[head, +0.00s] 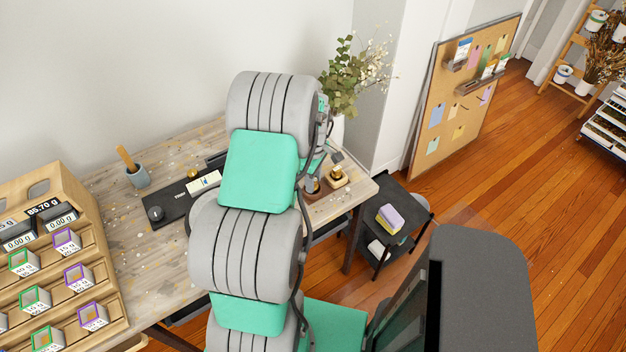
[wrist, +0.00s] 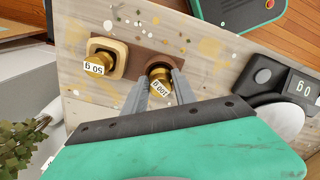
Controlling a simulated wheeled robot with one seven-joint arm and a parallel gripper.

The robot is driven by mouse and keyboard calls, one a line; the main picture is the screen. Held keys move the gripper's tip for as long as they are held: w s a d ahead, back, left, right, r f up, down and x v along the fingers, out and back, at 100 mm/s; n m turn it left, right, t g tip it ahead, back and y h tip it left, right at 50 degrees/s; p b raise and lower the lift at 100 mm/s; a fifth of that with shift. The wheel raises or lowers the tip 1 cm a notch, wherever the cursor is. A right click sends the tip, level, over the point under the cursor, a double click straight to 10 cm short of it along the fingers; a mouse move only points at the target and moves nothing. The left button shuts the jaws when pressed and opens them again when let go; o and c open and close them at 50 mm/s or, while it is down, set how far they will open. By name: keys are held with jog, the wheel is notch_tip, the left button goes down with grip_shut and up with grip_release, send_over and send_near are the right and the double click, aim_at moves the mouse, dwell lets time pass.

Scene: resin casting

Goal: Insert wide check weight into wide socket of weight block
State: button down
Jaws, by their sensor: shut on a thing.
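My gripper (wrist: 159,78) is shut on a brass weight labelled 100 g (wrist: 160,72), its two grey fingers on either side of it. The weight is over or on a brown flat patch (wrist: 133,54); I cannot tell whether it touches it. To its left in the wrist view is a light wooden block (wrist: 121,53) with a brass weight labelled 50 g (wrist: 103,59) in or on it. The block also shows in the head view (head: 337,185), near the table's right end. My arm hides much of the table there, and no empty socket shows clearly.
A black scale (wrist: 275,92) stands right of my gripper in the wrist view. The head view shows a grey cup (head: 138,177), a dark mat (head: 172,210), a wooden rack (head: 62,255) at left and a plant (head: 345,85) behind.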

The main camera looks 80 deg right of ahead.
jog(key=c, duration=0.9)
grip_release()
